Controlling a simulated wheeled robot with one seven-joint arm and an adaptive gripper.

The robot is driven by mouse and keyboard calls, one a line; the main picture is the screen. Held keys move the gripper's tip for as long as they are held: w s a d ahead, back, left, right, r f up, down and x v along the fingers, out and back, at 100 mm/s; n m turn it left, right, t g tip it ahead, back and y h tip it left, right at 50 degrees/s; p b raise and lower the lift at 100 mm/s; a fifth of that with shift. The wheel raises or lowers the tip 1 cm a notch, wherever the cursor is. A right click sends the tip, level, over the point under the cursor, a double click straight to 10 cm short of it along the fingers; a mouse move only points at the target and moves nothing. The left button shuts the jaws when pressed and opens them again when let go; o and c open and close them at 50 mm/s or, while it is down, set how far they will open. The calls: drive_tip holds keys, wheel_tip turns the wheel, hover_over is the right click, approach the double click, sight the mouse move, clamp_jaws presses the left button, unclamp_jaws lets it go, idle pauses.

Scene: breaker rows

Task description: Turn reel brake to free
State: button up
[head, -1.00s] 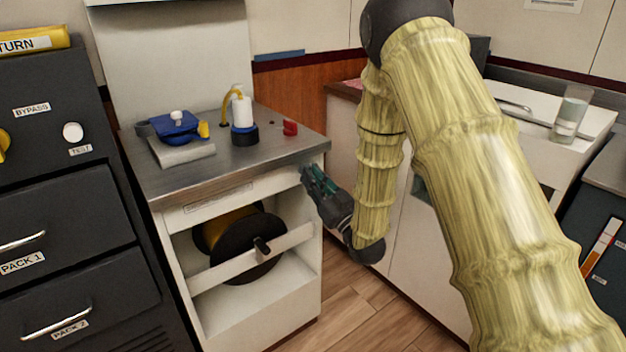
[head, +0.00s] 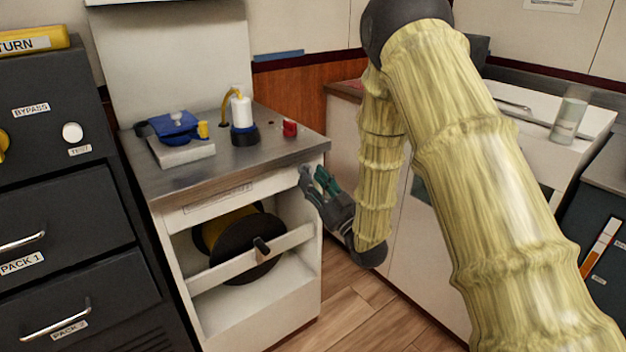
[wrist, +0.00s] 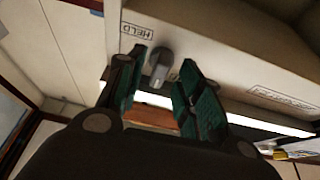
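A small grey knob (wrist: 160,65) projects from the white cabinet face in the wrist view, beside a label reading HELD (wrist: 137,31). Another small label beside it is mostly hidden by a finger. I take this knob for the reel brake. My gripper (wrist: 165,88) is open, with its green-padded fingers spread to either side of the knob in the picture. I cannot tell whether they touch it. In the head view, my gripper (head: 313,177) is at the cabinet's right front corner, just below the worktop. The knob is not discernible there.
A dark reel (head: 240,262) sits in the open cabinet behind a white crossbar (head: 215,275). The steel worktop (head: 235,165) above holds a blue device (head: 176,127), a white bottle (head: 241,110) and a red piece (head: 290,128). Grey drawers (head: 60,225) stand left; floor (head: 350,315) shows in front.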

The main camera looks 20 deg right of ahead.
drive_tip(key=v, duration=1.1)
drive_tip(key=shift+s+f, duration=0.1)
idle(0.5)
